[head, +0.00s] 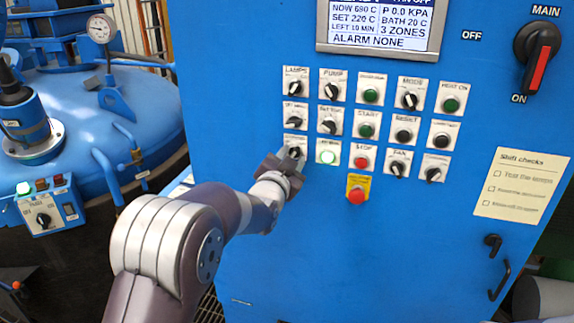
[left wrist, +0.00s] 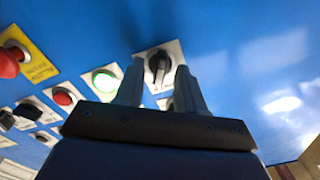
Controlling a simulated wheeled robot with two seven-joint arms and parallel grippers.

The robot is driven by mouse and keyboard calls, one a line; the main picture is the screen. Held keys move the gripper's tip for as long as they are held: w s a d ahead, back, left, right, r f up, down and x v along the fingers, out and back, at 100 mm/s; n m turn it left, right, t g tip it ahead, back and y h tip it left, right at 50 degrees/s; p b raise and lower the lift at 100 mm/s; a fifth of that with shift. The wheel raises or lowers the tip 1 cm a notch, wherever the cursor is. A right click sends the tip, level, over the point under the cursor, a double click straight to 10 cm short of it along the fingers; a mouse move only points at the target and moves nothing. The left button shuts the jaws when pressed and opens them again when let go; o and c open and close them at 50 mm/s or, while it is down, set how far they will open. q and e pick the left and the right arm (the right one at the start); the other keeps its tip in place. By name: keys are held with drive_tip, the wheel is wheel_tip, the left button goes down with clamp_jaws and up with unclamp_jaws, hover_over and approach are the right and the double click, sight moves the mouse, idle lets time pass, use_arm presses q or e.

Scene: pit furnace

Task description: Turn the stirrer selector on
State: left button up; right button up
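A black selector knob on a white plate, leftmost in the third row, shows in the head view (head: 294,150) partly behind my gripper. In the left wrist view this knob (left wrist: 158,67) lies between the two fingertips, with a finger on either side. I cannot tell whether the fingers touch it. My left gripper (head: 291,160), also in the left wrist view (left wrist: 159,75), is open at the panel. The knob's label is hidden or unreadable, so I cannot confirm that it is the stirrer selector. My right gripper is not in view.
A lit green button (head: 328,157) sits right beside the knob, then a red stop button (head: 361,162). A red emergency stop (head: 357,195) is below. More selectors, including one (head: 294,121) just above, crowd the blue panel. The furnace lid (head: 90,105) is at left.

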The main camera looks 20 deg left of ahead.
use_arm(q)
drive_tip(key=s+b, duration=0.4)
drive_tip(key=s, duration=0.8)
drive_tip(key=shift+s+a, duration=0.2)
drive_tip(key=shift+s, duration=0.05)
